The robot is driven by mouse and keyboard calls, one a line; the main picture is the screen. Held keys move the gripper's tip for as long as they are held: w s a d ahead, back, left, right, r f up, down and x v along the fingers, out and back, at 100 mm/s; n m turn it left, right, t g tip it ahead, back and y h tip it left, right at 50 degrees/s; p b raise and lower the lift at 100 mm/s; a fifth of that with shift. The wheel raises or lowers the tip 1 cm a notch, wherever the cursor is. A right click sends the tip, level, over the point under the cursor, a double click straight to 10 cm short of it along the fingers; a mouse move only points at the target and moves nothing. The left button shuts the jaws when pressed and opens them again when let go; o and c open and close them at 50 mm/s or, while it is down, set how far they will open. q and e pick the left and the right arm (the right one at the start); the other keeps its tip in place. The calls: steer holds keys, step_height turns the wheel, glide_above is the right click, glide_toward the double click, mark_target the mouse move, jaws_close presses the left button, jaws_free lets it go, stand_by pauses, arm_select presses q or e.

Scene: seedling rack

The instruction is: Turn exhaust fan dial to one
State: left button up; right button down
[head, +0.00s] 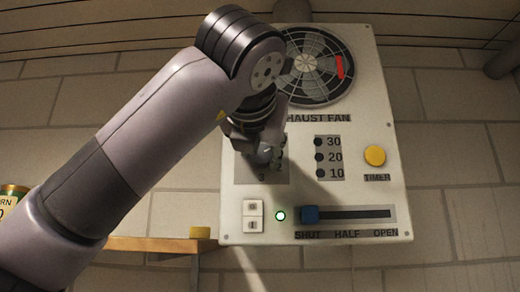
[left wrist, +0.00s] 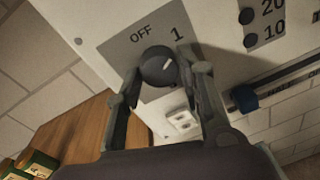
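The exhaust fan dial (left wrist: 158,66) is a dark round knob with a pale pointer line, on a grey plate marked OFF and 1. In the left wrist view its pointer leans to the upper right, roughly toward the 1. My left gripper (left wrist: 163,72) has one finger on each side of the dial, very close to it. I cannot tell whether both fingertips press on it. In the head view my left gripper (head: 262,142) covers much of the dial plate, and the OFF and 1 marks are hidden; the 2 and 3 show. My right gripper is out of view.
The white panel (head: 365,90) also carries the fan grille (head: 312,62), a yellow timer button (head: 375,156), a blue slider (head: 311,214) at SHUT, a lit green lamp (head: 280,215) and a white rocker switch (head: 253,216). A wooden shelf (head: 150,243) is at lower left.

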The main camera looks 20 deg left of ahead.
arm_select(q)
steer(key=o, duration=0.3)
steer(key=shift+o, duration=0.2)
steer(key=v, duration=1.2)
steer(key=shift+d, duration=0.1)
